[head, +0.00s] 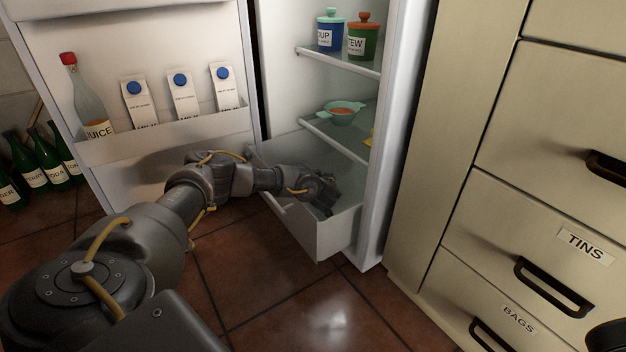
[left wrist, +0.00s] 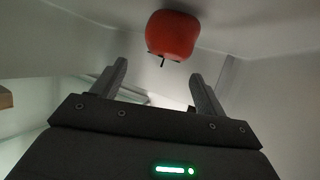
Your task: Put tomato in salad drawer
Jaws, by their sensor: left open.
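The salad drawer (head: 322,235) is the pale bin at the bottom of the open fridge, pulled out. My left gripper (head: 328,198) is down inside it, reaching over its front left side. The red tomato (left wrist: 172,36) shows in the left wrist view, just beyond the fingertips, against the pale inner surfaces of the drawer. My left gripper (left wrist: 160,72) is open there, with a clear gap between its fingers and the tomato. In the head view the tomato is hidden by the gripper and drawer walls.
The open fridge door (head: 165,150) stands left, holding a juice bottle (head: 88,95) and milk cartons (head: 183,97). A teal bowl (head: 342,112) and two lidded pots (head: 346,36) sit on shelves above the drawer. Cream cabinet drawers (head: 540,200) stand right. The front floor is clear.

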